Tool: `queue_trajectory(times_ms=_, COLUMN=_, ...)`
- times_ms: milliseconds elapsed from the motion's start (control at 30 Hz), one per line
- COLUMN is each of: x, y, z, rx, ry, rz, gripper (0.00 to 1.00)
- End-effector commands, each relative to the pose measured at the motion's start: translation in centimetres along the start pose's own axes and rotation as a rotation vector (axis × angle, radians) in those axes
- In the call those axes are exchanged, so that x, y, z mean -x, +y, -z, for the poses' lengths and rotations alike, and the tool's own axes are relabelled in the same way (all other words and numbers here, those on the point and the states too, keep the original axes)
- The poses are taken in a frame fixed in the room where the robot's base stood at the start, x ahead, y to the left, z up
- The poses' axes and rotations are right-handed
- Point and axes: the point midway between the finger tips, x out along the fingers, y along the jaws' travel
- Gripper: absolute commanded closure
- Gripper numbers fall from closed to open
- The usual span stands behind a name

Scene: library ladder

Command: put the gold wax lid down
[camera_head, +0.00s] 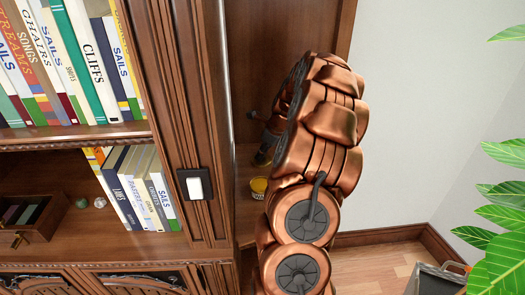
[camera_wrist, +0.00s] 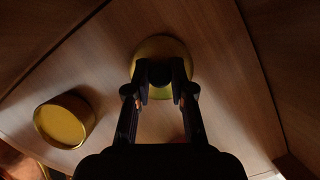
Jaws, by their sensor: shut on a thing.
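The gold wax lid (camera_wrist: 160,46) is a round gold disc with a dark knob in the middle, in the upper middle of the wrist view. My gripper (camera_wrist: 159,74) is shut on the lid's knob, with one finger on each side. The lid is over the wooden shelf surface; I cannot tell whether it touches it. A round gold tin (camera_wrist: 45,122) stands to the left, apart from the lid. The tin (camera_head: 259,188) also shows in the head view, with a yellow body. There my arm hides most of the gripper and the lid.
Wooden walls close in the wooden surface (camera_wrist: 222,70). In the head view a bookcase with several books (camera_head: 95,60) is on the left, with a light switch (camera_head: 195,187) on its post. A green plant (camera_head: 505,200) and a grey box (camera_head: 438,280) are at the right.

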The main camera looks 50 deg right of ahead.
Motion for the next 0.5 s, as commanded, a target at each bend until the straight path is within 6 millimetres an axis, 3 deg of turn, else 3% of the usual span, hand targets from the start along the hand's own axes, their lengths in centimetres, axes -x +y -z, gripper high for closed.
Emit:
queue_trajectory(times_ms=333, x=-0.21, y=-0.04, z=0.11, rx=-0.001, ry=-0.001, rz=0.001, gripper=1.0)
queue_trajectory(times_ms=367, x=-0.19, y=-0.05, z=0.09, rx=-0.001, ry=-0.001, rz=0.002, gripper=0.75)
queue_trajectory(times_ms=500, x=-0.17, y=-0.04, z=0.08, rx=0.0, ry=-0.001, rz=0.001, gripper=0.6)
